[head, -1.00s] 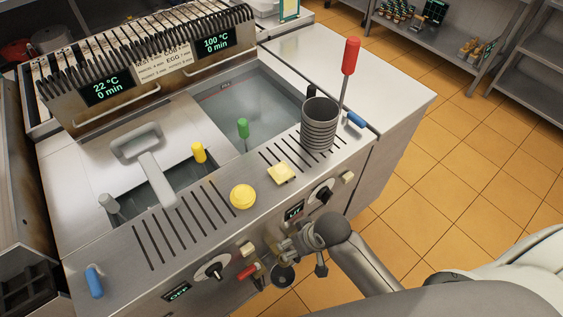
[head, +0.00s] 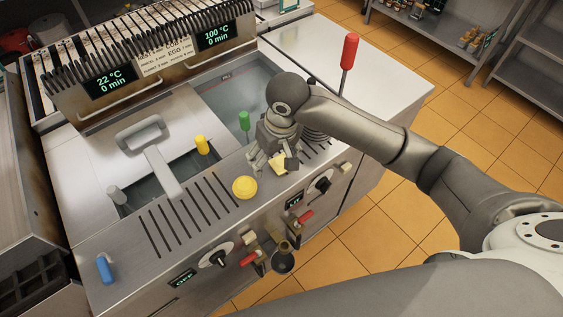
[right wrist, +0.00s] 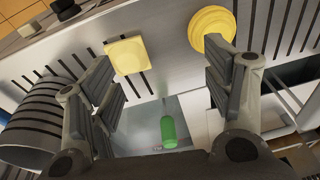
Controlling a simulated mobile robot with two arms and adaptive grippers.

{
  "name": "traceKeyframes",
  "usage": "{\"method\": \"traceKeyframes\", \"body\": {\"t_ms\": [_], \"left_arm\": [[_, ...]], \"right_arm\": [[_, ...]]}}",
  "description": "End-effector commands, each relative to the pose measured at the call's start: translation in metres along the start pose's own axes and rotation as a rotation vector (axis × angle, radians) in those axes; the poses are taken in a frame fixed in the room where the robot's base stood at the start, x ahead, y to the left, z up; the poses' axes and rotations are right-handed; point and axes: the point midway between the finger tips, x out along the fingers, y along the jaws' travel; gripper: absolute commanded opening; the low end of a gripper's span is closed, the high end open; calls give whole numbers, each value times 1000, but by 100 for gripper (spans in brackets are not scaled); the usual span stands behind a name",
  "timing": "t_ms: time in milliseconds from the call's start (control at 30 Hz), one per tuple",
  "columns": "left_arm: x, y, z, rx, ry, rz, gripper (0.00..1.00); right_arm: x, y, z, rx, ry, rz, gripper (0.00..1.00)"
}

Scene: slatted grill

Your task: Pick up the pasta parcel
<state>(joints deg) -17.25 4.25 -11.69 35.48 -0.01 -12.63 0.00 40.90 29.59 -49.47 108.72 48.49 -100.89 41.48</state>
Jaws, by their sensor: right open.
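A small square yellow piece, which looks like the pasta parcel (head: 278,166), lies on the slatted steel top near the front edge. My right gripper (head: 272,165) is over it and partly hides it. In the right wrist view, the parcel (right wrist: 127,56) is beyond the left finger, off-centre between the open fingers (right wrist: 165,88). Nothing is held between them. My left gripper is not in view.
A round yellow piece (head: 245,187) lies just left of the parcel, and also shows by the right finger in the wrist view (right wrist: 212,27). A ribbed grey cup (right wrist: 42,125) stands on the other side. Green (head: 244,120) and yellow (head: 202,145) handles stand behind, over the basins.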

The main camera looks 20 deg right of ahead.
Motion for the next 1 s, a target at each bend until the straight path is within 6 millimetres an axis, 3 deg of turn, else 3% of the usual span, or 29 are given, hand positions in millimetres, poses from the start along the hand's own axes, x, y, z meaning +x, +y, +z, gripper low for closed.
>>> {"method": "traceKeyframes", "body": {"t_ms": [100,300,600,833,1000], "left_arm": [[0,-3,-1,0,2,-3,40],[-1,-6,-2,-2,3,-7,40],[-9,-7,-2,-3,3,-8,40],[-15,-7,-3,-3,3,-8,40],[-28,-7,-4,-3,2,-8,40]], "right_arm": [[-14,20,-14,49,-19,48,73],[-20,33,-20,92,-39,77,73],[23,37,-18,95,-42,78,73],[39,41,-18,94,-40,79,73],[62,48,-16,94,-41,79,73]]}}
